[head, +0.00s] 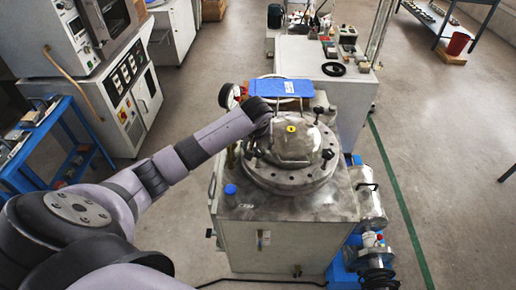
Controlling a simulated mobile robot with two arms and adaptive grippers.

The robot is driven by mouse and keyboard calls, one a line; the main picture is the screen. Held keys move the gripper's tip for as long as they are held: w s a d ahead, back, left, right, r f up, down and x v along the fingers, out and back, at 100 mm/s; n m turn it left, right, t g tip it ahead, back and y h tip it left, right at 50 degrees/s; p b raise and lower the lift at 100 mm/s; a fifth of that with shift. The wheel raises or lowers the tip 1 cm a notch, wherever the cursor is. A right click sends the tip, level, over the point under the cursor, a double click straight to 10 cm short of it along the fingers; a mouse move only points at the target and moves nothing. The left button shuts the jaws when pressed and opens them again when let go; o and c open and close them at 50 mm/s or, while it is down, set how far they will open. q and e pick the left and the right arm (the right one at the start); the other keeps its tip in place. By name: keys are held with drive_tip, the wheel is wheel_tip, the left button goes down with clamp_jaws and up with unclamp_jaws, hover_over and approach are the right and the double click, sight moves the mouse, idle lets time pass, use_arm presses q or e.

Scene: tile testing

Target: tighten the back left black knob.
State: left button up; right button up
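The round metal lid (291,148) sits on top of the grey machine in the middle of the head view, with a small yellow label at its centre. Black knobs stand around it: a front right knob (327,154), a front left knob (257,152) and a back right knob (318,112). The back left knob is hidden behind the end of my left arm. My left arm reaches in from the left, and its black wrist end (258,108) is over the lid's back left edge. Its gripper fingers cannot be made out. My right gripper is not in view.
A pressure gauge (231,96) stands close behind my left wrist. A blue panel (282,87) lies behind the lid. A blue cap (230,189) is at the machine's front left corner. A white bench (325,62) stands behind. The floor at right is open.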

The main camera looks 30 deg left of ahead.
sight(258, 151)
use_arm(q)
drive_tip(key=x, duration=0.5)
drive_tip(key=shift+w+f, duration=0.2)
drive_tip(key=shift+f, duration=0.15)
drive_tip(key=c, duration=1.2)
